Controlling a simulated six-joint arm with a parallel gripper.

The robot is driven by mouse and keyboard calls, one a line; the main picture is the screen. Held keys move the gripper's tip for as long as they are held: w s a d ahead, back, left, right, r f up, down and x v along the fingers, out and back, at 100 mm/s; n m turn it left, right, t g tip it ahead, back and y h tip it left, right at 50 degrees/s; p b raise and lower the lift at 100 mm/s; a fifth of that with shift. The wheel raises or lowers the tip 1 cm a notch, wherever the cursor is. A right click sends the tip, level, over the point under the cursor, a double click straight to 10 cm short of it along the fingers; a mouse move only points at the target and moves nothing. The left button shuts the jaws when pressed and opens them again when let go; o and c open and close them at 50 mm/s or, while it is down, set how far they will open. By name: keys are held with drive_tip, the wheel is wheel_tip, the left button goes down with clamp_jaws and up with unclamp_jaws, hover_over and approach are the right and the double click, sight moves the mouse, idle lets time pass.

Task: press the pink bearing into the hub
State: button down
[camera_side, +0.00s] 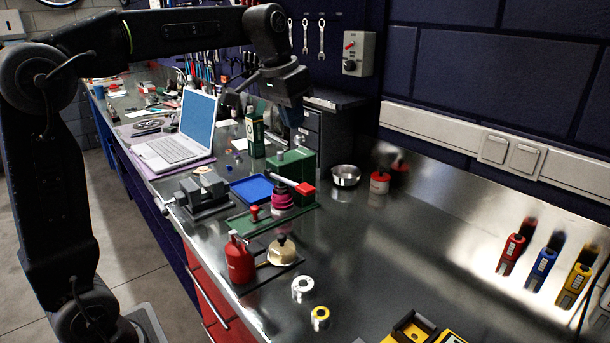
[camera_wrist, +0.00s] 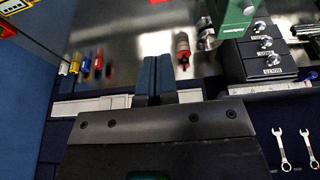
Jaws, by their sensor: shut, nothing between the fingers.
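My gripper (camera_side: 292,118) is high above the bench, behind and above the green arbor press (camera_side: 292,164). In the wrist view its two blue fingers (camera_wrist: 155,78) lie side by side, shut and empty. The press stands on a green base plate, with a red-ended lever (camera_side: 305,188) reaching out to the right. A pink, ringed piece (camera_side: 282,199) sits upright under the press head. I cannot tell the bearing from the hub in it. In the wrist view the green press (camera_wrist: 232,20) shows at the top right, and the pink piece is not visible.
A vise (camera_side: 203,192) and blue tray (camera_side: 252,188) stand left of the press. A red can (camera_side: 239,260) and brass oiler (camera_side: 282,251) stand in front. The bench's right middle is clear.

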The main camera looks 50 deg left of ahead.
approach(306, 192)
drive_tip(key=w+f, duration=0.1)
drive_tip(key=w+a+f, duration=0.1)
drive_tip(key=f, duration=0.1)
drive_tip(key=w+f, duration=0.2)
drive_tip(key=shift+a+f, duration=0.2)
drive_tip(key=shift+f, duration=0.6)
drive_tip(key=shift+f, duration=0.1)
drive_tip(key=shift+d+f+y, duration=0.15)
drive_tip(key=shift+f+y, duration=0.1)
drive_tip(key=shift+y, duration=0.45)
drive_tip(key=f, duration=0.3)
drive_tip(key=d+f, duration=0.1)
drive_tip(key=f, duration=0.1)
drive_tip(key=shift+s, duration=0.1)
drive_tip(key=shift+r, duration=0.1)
